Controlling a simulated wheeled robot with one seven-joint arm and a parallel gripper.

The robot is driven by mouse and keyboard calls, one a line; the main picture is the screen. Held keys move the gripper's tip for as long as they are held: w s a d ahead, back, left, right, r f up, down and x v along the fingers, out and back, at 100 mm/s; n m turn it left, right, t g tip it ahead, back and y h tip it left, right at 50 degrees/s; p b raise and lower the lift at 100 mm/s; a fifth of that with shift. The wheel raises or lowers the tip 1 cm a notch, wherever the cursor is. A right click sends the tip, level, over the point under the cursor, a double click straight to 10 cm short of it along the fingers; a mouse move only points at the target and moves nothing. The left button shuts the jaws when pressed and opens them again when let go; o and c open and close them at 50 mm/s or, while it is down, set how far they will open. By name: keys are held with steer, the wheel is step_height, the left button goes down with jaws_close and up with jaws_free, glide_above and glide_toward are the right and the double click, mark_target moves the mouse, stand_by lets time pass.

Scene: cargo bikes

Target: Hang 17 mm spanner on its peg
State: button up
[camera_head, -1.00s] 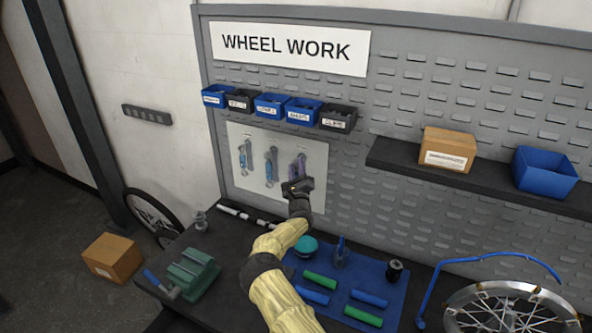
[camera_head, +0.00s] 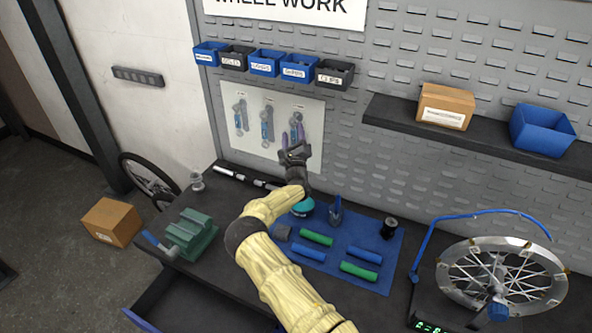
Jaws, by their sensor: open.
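Three spanners hang on the pale board on the pegboard: a blue-handled left one (camera_head: 241,118), a blue-handled middle one (camera_head: 267,124) and a purple-handled right one (camera_head: 297,122). Their size labels are too small to read, so I cannot tell which is 17 mm. My gripper (camera_head: 293,146) is open, just in front of and below the right spanner. It hides the lower part of that spanner, and I cannot tell whether they touch. The pegs are hidden or too small to make out.
Small labelled bins (camera_head: 265,63) line the wall above the board. Below, a blue mat (camera_head: 325,262) holds grips and small parts. A green vise (camera_head: 191,236) stands left and a wheel (camera_head: 497,282) right. A shelf (camera_head: 480,140) juts out at right. An open drawer (camera_head: 200,305) shows below.

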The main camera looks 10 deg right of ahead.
steer(key=b+v, duration=0.3)
steer(key=v, duration=1.1)
steer(key=shift+s+b, duration=0.15)
steer(key=shift+b, duration=0.25)
